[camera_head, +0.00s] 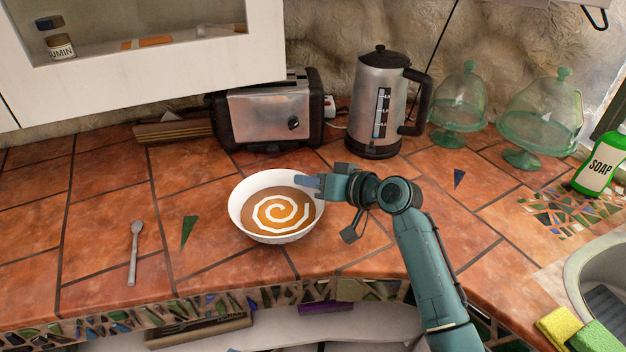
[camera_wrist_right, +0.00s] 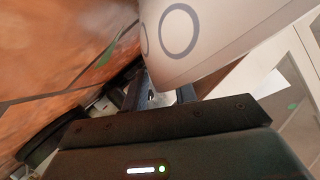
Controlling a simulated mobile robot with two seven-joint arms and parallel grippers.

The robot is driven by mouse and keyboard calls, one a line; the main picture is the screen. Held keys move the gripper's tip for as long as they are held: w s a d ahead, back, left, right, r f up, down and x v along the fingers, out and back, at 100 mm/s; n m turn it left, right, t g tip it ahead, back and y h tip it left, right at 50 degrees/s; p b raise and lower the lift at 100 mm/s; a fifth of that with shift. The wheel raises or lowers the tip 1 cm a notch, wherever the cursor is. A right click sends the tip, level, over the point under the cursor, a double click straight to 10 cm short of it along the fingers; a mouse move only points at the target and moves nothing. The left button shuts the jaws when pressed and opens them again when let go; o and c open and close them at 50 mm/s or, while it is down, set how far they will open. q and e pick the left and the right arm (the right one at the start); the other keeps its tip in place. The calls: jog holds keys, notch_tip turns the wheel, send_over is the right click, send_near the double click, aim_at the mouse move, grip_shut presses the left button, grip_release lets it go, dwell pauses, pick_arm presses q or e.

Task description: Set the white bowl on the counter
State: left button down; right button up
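The white bowl (camera_head: 241,220) is in the middle of the head view, over the front part of the tiled counter (camera_head: 95,235). It is about level and holds brown soup with a pale swirl. My right gripper (camera_head: 308,182) is at the bowl's right rim, its fingertips closed over the rim. In the wrist view the bowl's white outer wall with grey rings (camera_wrist_right: 205,35) is right up against the gripper fingers (camera_wrist_right: 165,97). A gap to the counter seems to show there, but its size is unclear. My left gripper is not in view.
A spoon (camera_head: 134,255) lies left of the bowl. A toaster (camera_head: 265,112), a kettle (camera_head: 375,105) and glass domes (camera_head: 460,105) stand behind. A soap bottle (camera_head: 600,162), sponges (camera_head: 560,326) and a sink (camera_head: 585,275) are at the right. The left counter is mostly free.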

jog(key=shift+r, duration=0.1)
jog(key=v, duration=1.2)
jog(key=shift+b, duration=0.3)
